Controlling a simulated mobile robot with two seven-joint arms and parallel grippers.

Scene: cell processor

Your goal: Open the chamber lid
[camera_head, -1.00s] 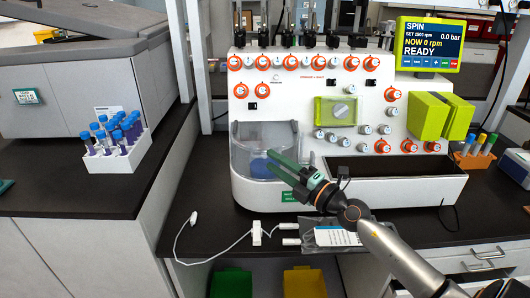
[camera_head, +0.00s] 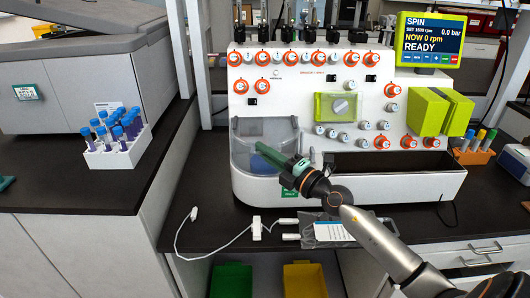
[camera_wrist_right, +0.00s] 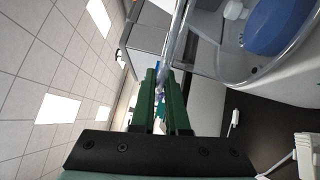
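The chamber lid (camera_head: 246,142) is a clear curved cover at the front left of the white cell processor (camera_head: 300,75). It looks closed over the chamber, where a blue round part (camera_head: 260,166) shows through. My right gripper (camera_head: 262,150) has long green fingers and is in front of the lid at its right side. In the right wrist view the fingers (camera_wrist_right: 164,75) stand a little apart, with the lid's clear edge (camera_wrist_right: 178,35) running up to their tips. I cannot tell whether they touch it. My left gripper is not in view.
A white rack (camera_head: 112,158) of blue-capped tubes stands on the left counter. An orange rack (camera_head: 474,155) with tubes is at the right. A white cable (camera_head: 215,250) and a bag (camera_head: 328,231) lie in front of the processor. The screen (camera_head: 430,42) reads READY.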

